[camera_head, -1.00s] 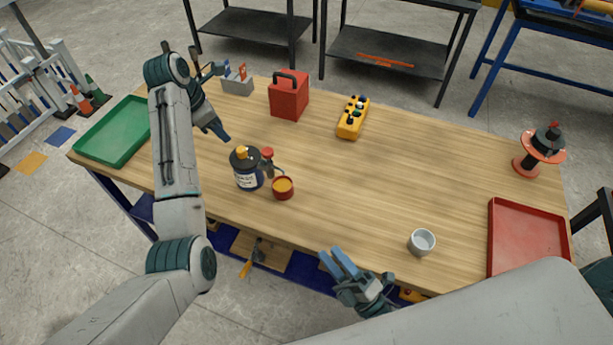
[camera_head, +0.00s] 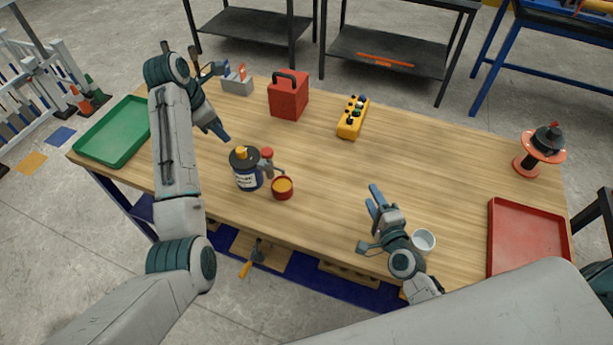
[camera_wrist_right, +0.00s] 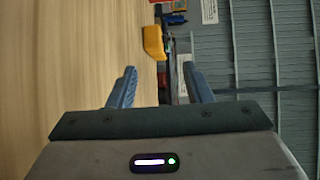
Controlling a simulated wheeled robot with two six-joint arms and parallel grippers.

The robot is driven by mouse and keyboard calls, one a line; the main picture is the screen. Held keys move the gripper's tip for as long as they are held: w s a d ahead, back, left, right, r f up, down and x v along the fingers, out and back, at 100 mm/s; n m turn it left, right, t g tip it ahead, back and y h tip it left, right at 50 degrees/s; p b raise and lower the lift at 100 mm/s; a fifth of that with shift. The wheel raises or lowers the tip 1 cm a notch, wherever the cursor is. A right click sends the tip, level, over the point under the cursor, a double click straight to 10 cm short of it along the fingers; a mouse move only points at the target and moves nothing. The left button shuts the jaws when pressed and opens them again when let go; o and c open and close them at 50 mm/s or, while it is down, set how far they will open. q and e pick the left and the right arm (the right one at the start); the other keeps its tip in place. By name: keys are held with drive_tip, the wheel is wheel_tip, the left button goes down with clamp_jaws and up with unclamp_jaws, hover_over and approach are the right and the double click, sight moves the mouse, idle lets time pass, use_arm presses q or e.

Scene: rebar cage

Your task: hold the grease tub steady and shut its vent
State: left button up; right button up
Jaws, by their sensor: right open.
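A dark, labelled tub (camera_head: 246,177) with a yellow cap (camera_head: 241,152) stands upright on the workbench, left of centre; I take it as the grease tub. A grey fitting with a red knob (camera_head: 267,153) is at its right side. Which part is the vent is too small to tell. My left gripper (camera_head: 218,130) hangs behind and left of the tub, apart from it; its finger gap is unclear. My right gripper (camera_head: 374,198) is open and empty, well right of the tub; its two blue fingers stand apart in the right wrist view (camera_wrist_right: 160,88).
A red cup with orange contents (camera_head: 282,188) stands close right of the tub. A white cup (camera_head: 424,241) is beside my right wrist.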

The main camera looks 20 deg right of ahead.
sight(273, 166)
drive_tip(key=w+a+m+y, duration=0.1)
drive_tip(key=a+y, duration=0.1)
drive_tip(key=w+a+f+m+g+y, duration=0.1)
drive_tip(key=w+a+m+y, duration=0.1)
drive_tip(key=w+a+f+m+g+y, duration=0.1)
drive_tip(key=w+a+m+y, duration=0.1)
drive_tip(key=shift+w+f, duration=0.1)
drive_tip(key=w+a+y, duration=0.1)
drive_tip(key=w+a+r+m+g+y, duration=0.1)
drive_tip(key=a, duration=0.1)
drive_tip(key=a+y, duration=0.1)
drive_tip(key=shift+w+a+r+g+y, duration=0.15)
drive_tip(key=shift+w+a+g+y, duration=0.15)
drive_tip(key=shift+w+g, duration=0.1)
drive_tip(key=w+a+r+y, duration=0.1)
drive_tip(key=w+a, duration=0.1)
drive_tip(key=a, duration=0.2)
drive_tip(key=w+a+r+g+y, duration=0.1)
drive_tip(key=w+a+y, duration=0.1)
drive_tip(key=a, duration=0.3)
drive_tip(key=w+a+r+m+g+y, duration=0.1)
drive_tip(key=w+a, duration=0.3)
drive_tip(key=shift+w+a+r+y, duration=0.2)
drive_tip(key=shift+a+r+y, duration=0.1)
drive_tip(key=shift+r+y, duration=0.1)
drive_tip(key=shift+c, duration=0.3)
